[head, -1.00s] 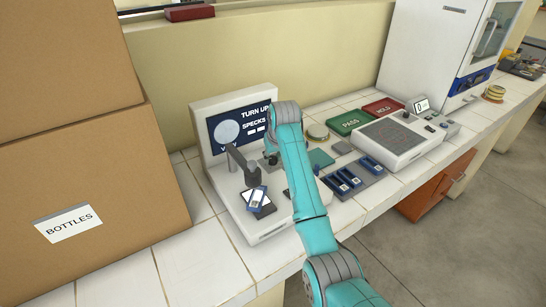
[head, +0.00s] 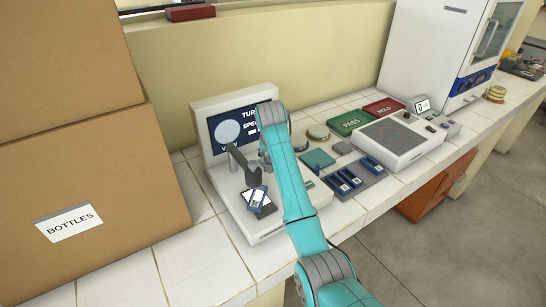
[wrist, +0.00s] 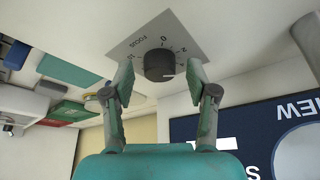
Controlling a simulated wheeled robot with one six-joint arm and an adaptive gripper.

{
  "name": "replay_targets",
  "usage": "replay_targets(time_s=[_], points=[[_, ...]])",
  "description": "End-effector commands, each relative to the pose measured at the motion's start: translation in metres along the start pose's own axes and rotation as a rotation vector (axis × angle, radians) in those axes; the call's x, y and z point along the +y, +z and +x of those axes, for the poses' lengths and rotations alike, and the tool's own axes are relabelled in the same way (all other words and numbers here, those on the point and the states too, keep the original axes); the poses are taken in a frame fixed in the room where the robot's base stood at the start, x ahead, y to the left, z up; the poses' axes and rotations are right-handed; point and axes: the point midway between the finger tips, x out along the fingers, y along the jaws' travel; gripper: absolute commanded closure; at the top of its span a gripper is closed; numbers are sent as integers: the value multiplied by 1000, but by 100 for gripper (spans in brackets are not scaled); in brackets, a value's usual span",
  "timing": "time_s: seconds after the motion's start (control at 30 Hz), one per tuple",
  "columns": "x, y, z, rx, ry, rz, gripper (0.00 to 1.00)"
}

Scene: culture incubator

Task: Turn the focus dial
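The focus dial (wrist: 159,65) is a dark round knob on a pale scale plate (wrist: 135,42) marked FOCUS with numbers; it shows in the wrist view. My gripper (wrist: 160,75) is open, its two fingers on either side of the dial, with a visible gap on each side. In the head view my arm hides the dial. The white microscope-like unit (head: 278,228) carries a screen (head: 228,131) with partly hidden text and a pale disc. A slide with a blue label (head: 257,198) lies on its stage below a dark angled arm (head: 240,160).
A blue slide rack (head: 357,183), a green PASS tray (head: 350,122) and a red HOLD tray (head: 383,107) lie to the right. Large cardboard boxes (head: 95,190) fill the left side.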

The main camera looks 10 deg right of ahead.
Motion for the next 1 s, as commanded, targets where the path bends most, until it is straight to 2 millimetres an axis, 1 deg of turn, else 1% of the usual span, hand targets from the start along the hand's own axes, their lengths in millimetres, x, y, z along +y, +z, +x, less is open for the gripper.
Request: replay_targets(time_s=[0.23,0.37,0.47,0.7,0.8,0.9,1.0], points=[[0,0,-1,1,0,0,42],[0,-1,-9,1,-1,-1,42],[0,-1,-23,3,-1,-1,42],[0,-1,-71,4,-1,0,42],[0,-1,-88,3,-1,0,42],[0,-1,-103,3,-1,0,42],[0,-1,-113,2,0,0,42]])
